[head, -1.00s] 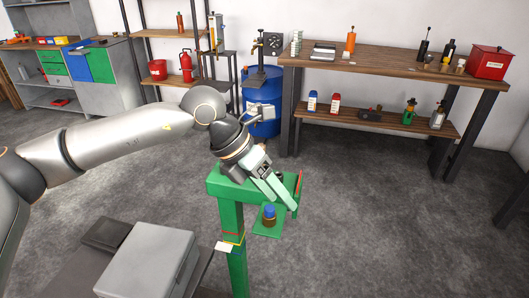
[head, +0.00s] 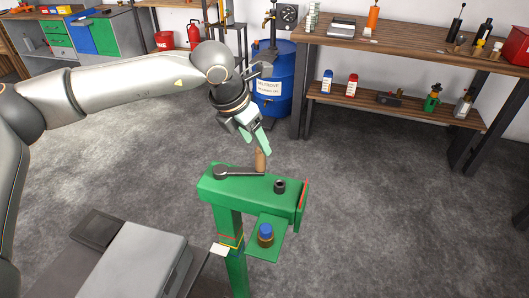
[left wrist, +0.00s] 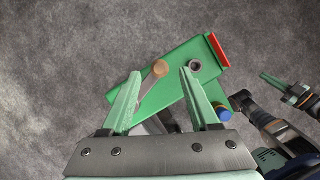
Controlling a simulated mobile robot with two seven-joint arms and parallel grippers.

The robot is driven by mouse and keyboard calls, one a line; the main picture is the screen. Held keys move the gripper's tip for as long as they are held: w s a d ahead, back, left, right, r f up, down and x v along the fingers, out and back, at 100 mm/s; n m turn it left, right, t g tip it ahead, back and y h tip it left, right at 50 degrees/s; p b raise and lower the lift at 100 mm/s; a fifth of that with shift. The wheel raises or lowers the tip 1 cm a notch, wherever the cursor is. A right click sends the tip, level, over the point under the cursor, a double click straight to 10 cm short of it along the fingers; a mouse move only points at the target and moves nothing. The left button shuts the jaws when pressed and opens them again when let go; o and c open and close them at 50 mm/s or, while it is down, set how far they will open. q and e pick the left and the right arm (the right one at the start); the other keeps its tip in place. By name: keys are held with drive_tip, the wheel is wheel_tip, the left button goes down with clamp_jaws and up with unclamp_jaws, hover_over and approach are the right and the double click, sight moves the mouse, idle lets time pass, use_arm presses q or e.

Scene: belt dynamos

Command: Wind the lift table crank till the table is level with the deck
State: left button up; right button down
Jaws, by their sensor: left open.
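A green post (head: 229,225) carries a green arm (head: 240,189) with a red strip at its end. On top, a dark crank (head: 240,172) runs from a round hub to an upright wooden handle (head: 260,160). A small green lift table (head: 268,252) hangs at its side, bearing a blue-topped jar (head: 265,235). My left gripper (head: 257,143) is open just above the handle. In the left wrist view the handle (left wrist: 160,68) shows between its fingertips; I cannot tell if they touch. What looks like my right gripper (left wrist: 285,88) shows there at the right edge, its opening unclear.
A dark socket (head: 280,187) stands on the green arm near its red end. A white card (head: 220,249) sits at the banded post. A blue barrel (head: 270,95) and a wooden workbench (head: 400,50) stand behind. The floor between is clear.

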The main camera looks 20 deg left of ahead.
use_arm(q)
drive_tip(key=x, duration=0.7)
drive_tip(key=shift+w+f+p, duration=0.1)
drive_tip(key=shift+f+p, duration=0.05)
drive_tip(key=shift+p, duration=0.2)
clamp_jaws()
idle(1.0)
